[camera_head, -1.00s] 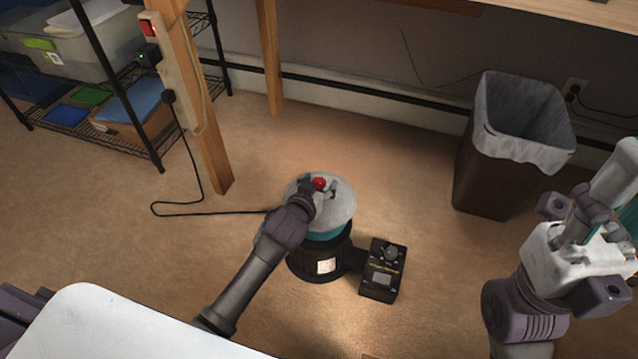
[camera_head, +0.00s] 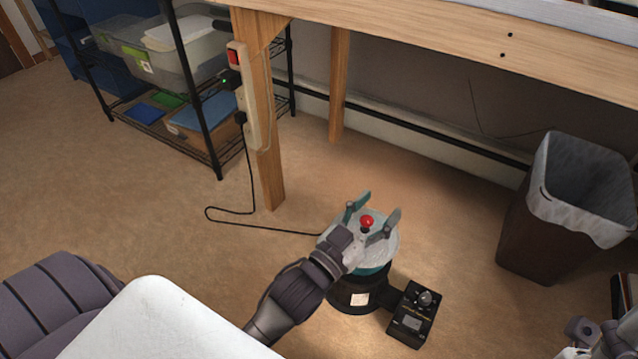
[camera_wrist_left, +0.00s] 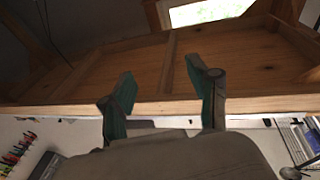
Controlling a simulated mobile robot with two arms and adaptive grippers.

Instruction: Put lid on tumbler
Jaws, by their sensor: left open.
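The tumbler stands on the floor in the head view, with a teal bowl (camera_head: 375,269) on a black round base (camera_head: 347,296). The pale round lid (camera_head: 383,250) with a red knob (camera_head: 367,221) lies on top of the bowl and looks nearly level. My left gripper (camera_head: 370,213) is open, its two fingers apart to either side of the knob in the picture and holding nothing. Its wrist hides part of the lid. In the left wrist view the open fingers (camera_wrist_left: 165,92) have nothing between them. My right gripper (camera_head: 598,341) is partly cut off at the lower right corner.
A black control box (camera_head: 411,314) adjoins the tumbler's base. A power cord (camera_head: 249,213) runs to a bench leg (camera_head: 268,165). A bin (camera_head: 540,230) stands at right and a wire shelf (camera_head: 205,125) at left. A wooden bench (camera_head: 430,50) overhangs behind.

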